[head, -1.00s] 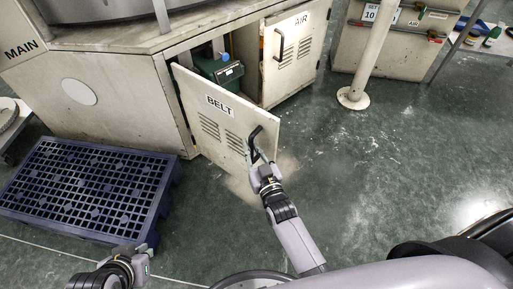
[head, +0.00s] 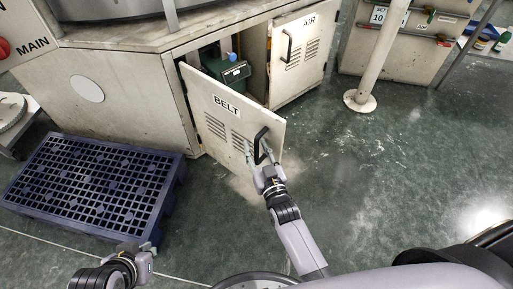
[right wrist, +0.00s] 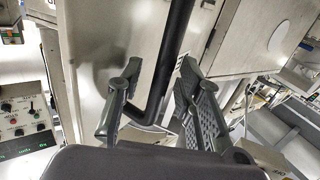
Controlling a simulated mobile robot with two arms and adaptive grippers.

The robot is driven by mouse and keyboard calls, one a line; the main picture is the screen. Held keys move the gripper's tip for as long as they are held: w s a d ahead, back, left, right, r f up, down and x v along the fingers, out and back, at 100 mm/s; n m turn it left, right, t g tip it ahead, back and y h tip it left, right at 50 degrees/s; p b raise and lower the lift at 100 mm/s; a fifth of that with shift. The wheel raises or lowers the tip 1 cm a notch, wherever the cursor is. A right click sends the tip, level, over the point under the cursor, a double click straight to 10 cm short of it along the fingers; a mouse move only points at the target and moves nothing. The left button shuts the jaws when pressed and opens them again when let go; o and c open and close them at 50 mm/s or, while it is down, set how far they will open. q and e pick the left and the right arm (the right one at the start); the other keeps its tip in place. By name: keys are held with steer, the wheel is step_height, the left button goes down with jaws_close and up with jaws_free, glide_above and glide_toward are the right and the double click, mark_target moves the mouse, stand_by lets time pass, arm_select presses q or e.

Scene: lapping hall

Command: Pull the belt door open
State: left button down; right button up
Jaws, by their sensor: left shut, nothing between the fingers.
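The belt door (head: 244,118), a cream panel labelled BELT, stands ajar, swung out from the cabinet with a gap behind it. Its black bar handle (head: 261,137) is near the free edge. My right gripper (head: 259,149) is at the handle, its fingers spread to either side of it. In the right wrist view the dark handle (right wrist: 172,58) passes between the two open fingers of the right gripper (right wrist: 158,72), with visible space beside it. My left gripper (head: 146,246) is shut and empty at the lower left, away from the door.
A green box (head: 222,68) is inside the cabinet. A blue plastic pallet (head: 95,185) lies on the floor at left. A post (head: 378,60) stands at right; the floor between is clear.

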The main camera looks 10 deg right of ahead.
steer(key=shift+s, duration=0.1)
steer(key=s+d, duration=0.1)
steer(key=s, duration=1)
steer(key=shift+s, duration=0.4)
steer(key=shift+c, duration=0.2)
